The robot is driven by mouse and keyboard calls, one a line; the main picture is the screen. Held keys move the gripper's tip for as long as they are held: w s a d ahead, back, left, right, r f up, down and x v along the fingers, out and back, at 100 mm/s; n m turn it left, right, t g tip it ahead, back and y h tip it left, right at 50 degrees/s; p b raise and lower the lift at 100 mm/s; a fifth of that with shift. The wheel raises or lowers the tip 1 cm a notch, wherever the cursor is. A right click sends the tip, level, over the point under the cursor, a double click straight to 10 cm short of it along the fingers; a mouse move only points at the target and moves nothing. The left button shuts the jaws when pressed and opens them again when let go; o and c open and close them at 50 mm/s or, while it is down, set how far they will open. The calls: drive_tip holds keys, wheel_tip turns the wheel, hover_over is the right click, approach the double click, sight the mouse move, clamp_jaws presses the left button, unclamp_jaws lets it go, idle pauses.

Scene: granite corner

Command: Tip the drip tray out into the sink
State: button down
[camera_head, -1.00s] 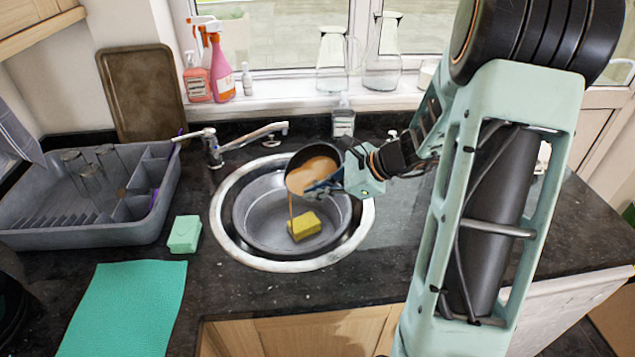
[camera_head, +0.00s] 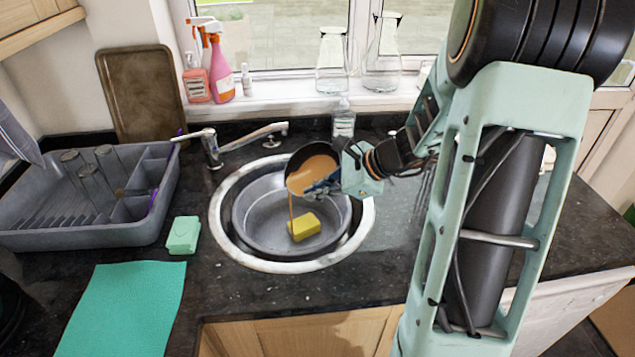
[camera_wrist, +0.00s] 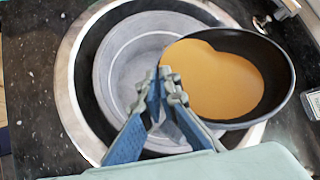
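The drip tray (camera_head: 298,160) is a round, dark, shallow dish held tilted over the back right of the sink (camera_head: 230,248). Brown-orange liquid (camera_head: 313,175) lies in it, and a thin stream runs from its lower left edge down into the basin by the yellow sponge (camera_head: 304,227). My gripper (camera_head: 318,190) is at the tray's near right side. In the wrist view the blue fingers of my gripper (camera_wrist: 168,90) are close together at the tray's rim (camera_wrist: 288,70), with liquid (camera_wrist: 215,80) covering much of its inside. The exact grip on the rim is partly hidden.
A grey dish rack (camera_head: 90,235) with glasses stands at left. A green sponge block (camera_head: 184,234) and a teal cloth (camera_head: 122,308) lie left of the sink. A soap bottle (camera_head: 343,118) stands behind it; spray bottles and glass carafes line the sill.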

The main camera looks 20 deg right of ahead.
drive_tip(key=shift+s+a+r+n+t+h+b, duration=0.1)
drive_tip(key=shift+a+r+n+t+h+b, duration=0.15)
drive_tip(key=shift+h+b, duration=0.4)
drive_tip(key=shift+s+a+r+n+t+h+b, duration=0.1)
drive_tip(key=shift+n+h+b, duration=0.25)
drive_tip(key=shift+h+b, duration=0.25)
drive_tip(key=shift+a+r+n+t+h+b, duration=0.1)
drive_tip(key=shift+a+n+t+h+b, duration=0.15)
drive_tip(key=shift+h+b, duration=0.4)
idle(3.4)
drive_tip(key=shift+a, duration=0.1)
idle(0.4)
